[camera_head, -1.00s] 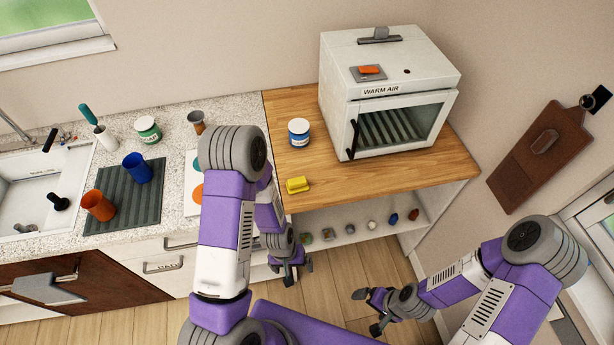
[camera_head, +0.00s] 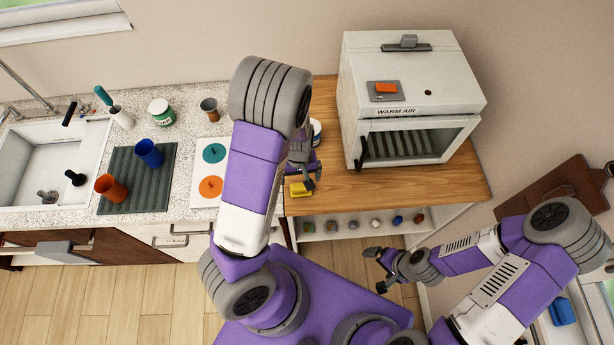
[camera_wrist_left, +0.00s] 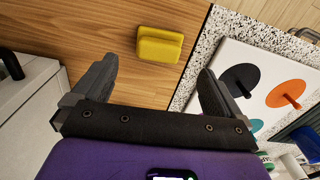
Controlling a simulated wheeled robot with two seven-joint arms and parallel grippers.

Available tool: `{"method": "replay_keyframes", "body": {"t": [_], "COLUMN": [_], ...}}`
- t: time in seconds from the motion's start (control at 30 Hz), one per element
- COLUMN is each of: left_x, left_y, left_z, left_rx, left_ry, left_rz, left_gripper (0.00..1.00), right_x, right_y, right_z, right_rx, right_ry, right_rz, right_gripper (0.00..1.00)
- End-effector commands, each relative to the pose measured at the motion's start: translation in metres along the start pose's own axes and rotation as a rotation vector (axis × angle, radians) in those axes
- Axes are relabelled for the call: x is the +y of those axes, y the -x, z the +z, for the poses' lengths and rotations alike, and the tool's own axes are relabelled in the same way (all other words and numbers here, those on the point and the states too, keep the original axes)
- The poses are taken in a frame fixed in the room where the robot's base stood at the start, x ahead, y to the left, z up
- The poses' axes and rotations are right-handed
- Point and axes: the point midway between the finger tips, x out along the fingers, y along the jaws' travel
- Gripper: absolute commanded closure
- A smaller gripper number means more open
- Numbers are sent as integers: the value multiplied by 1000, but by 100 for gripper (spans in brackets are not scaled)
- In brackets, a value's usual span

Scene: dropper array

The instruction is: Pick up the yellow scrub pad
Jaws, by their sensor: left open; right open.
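The yellow scrub pad (camera_head: 300,188) lies on the wooden counter near its front left edge. It also shows in the left wrist view (camera_wrist_left: 160,44), beyond and between my fingertips, apart from them. My left gripper (camera_head: 309,178) is open and empty just above and beside the pad; its fingers (camera_wrist_left: 155,82) stand wide apart in the wrist view. My right gripper (camera_head: 377,268) is open and empty, low in front of the shelf, away from the pad.
A white warm air oven (camera_head: 412,100) stands on the wooden counter at right. The white board with coloured discs (camera_head: 211,171) lies left of the arm. Several small items sit on the shelf below.

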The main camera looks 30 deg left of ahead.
Motion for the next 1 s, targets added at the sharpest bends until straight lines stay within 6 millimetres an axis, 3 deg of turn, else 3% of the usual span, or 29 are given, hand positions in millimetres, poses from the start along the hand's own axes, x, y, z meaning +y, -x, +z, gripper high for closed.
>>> {"method": "replay_keyframes", "body": {"t": [0.43,0.77,1.0], "left_x": [4,5,5], "left_y": [-60,-68,-67], "left_z": [1,1,1], "left_rx": [-1,1,1], "left_ry": [-1,-2,-2], "left_rz": [-1,1,1], "left_gripper": [0,0,35], "right_x": [2,2,2], "right_y": [-6,-6,-6], "right_z": [0,0,0], "right_rx": [0,0,0], "right_ry": [-1,0,0], "right_rz": [0,0,0], "right_gripper": [0,0,0]}}
